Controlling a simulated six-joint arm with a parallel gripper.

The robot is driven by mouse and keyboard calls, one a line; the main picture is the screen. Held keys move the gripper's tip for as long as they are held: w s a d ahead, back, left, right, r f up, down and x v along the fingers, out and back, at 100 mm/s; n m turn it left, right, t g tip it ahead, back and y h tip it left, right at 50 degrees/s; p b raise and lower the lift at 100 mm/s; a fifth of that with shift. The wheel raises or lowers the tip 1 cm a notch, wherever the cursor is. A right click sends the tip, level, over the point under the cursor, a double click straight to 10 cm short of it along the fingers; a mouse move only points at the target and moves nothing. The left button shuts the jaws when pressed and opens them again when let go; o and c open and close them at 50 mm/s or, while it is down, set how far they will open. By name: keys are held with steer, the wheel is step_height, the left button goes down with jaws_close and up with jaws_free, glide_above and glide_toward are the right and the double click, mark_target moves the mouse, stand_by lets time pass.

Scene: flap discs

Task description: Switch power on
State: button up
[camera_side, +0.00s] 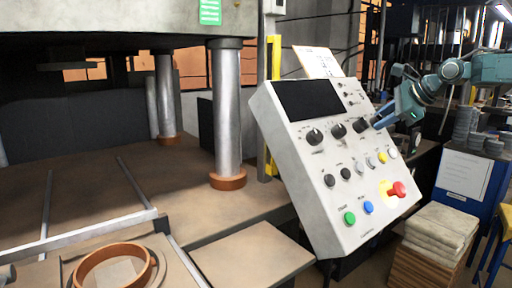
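The white control panel (290,180) stands tilted at the middle right, with a dark screen (307,100) at its upper left. Three large black rotary knobs sit below the screen: a left one (315,136), a middle one (339,130) and a right one (361,125). The labels are too small to read, so I cannot tell which is the power switch. My gripper (378,121) reaches in from the right, with its fingertips close beside the right knob. I cannot tell whether they touch it, nor whether the fingers are open or shut.
Lower on the panel are small knobs, a red button (398,189) on a yellow plate, a green button (349,218) and a blue button (368,207). A press with metal columns (226,110) stands at left. Stacked pale sheets (440,226) stand at right.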

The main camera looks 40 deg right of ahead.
steer(key=c, duration=0.3)
steer(key=shift+m, duration=2.3)
